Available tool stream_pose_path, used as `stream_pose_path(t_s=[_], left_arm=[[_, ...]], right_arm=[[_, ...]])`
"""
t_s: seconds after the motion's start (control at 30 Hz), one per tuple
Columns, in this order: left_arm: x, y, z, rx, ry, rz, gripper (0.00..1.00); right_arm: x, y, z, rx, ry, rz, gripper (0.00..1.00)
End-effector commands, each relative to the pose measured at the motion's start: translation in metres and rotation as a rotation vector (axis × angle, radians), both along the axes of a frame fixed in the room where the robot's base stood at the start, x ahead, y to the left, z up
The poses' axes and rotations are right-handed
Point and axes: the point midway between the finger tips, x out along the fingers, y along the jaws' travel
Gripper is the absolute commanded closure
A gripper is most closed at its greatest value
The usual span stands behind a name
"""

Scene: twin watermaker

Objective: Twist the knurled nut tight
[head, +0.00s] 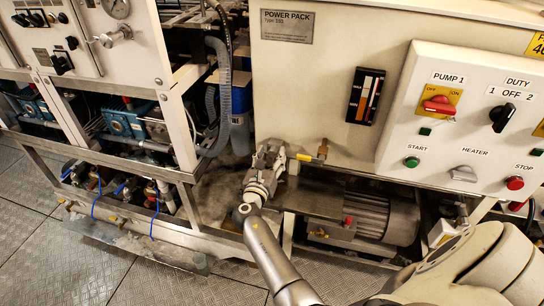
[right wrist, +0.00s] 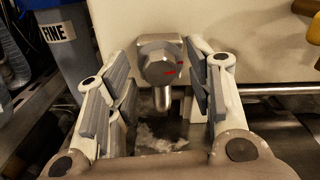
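A grey metal fitting (right wrist: 160,62) shows in the right wrist view against the cream panel. Its front looks like a faceted nut with a red mark on it, and a short pipe runs down below it. I cannot make out any knurling. My right gripper (head: 268,158) is by this fitting, low on the power pack's front. In the right wrist view the right gripper (right wrist: 158,100) is open, with one finger on each side of the fitting and gaps visible. In the head view the gripper mostly hides the fitting. My left gripper is not in view.
A brass valve with a yellow handle (head: 305,157) sits just right of the gripper. A grey motor (head: 385,215) is lower right. A blue-grey cylinder (head: 240,115) and hoses stand to the left. The switch panel (head: 470,120) is at the right.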

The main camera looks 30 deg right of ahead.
Motion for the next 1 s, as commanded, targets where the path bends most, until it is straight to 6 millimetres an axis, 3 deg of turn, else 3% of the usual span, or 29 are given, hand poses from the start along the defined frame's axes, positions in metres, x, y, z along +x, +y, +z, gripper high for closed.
stream_pose_path(t_s=[0.03,0.37,0.7,0.97,1.0], left_arm=[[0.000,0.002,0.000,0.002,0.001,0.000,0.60],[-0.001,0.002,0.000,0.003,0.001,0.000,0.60],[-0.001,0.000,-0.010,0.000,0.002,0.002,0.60],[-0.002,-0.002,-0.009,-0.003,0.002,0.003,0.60],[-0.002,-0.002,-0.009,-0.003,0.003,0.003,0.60]], right_arm=[[0.000,0.000,0.000,0.000,0.000,0.000,0.57],[0.000,0.000,0.000,0.000,0.000,0.000,0.97],[0.000,0.000,-0.001,0.112,-0.131,0.001,0.97],[0.000,0.000,0.000,0.120,-0.139,0.000,0.97],[0.000,0.000,0.000,0.120,-0.138,0.001,0.72]])
